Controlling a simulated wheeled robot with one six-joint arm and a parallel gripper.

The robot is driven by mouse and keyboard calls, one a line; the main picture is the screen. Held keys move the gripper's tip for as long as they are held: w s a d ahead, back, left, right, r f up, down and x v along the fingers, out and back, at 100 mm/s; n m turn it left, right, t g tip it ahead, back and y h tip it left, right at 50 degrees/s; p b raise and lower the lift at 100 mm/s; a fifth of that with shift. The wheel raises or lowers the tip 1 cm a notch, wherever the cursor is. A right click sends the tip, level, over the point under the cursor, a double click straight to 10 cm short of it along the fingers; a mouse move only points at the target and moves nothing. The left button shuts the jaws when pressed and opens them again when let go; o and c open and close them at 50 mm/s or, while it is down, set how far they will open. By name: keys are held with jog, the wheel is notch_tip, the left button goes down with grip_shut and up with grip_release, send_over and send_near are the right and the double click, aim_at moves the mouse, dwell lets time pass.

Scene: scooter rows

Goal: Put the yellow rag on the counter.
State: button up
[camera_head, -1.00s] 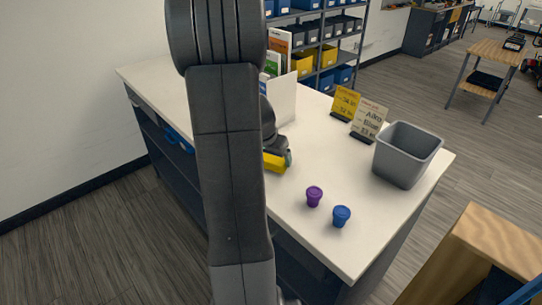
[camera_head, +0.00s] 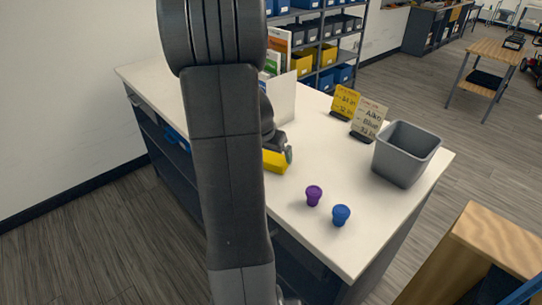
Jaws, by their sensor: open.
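The yellow rag (camera_head: 273,161) lies on the white counter (camera_head: 312,240), just right of my arm, which hides its left part. My gripper (camera_head: 284,155) is open at the rag, with a fingertip by its right end. My arm hides most of the gripper, and I cannot tell whether its fingers touch the rag.
A grey bin (camera_head: 405,153) stands at the right end. A yellow sign (camera_head: 345,102), a beige sign (camera_head: 369,118) and a white leaflet holder (camera_head: 284,98) stand behind.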

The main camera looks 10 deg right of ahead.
jog(key=v, duration=0.9)
jog(key=shift+s+r, duration=0.2)
jog(key=shift+r, duration=0.1)
jog(key=shift+a, duration=0.15)
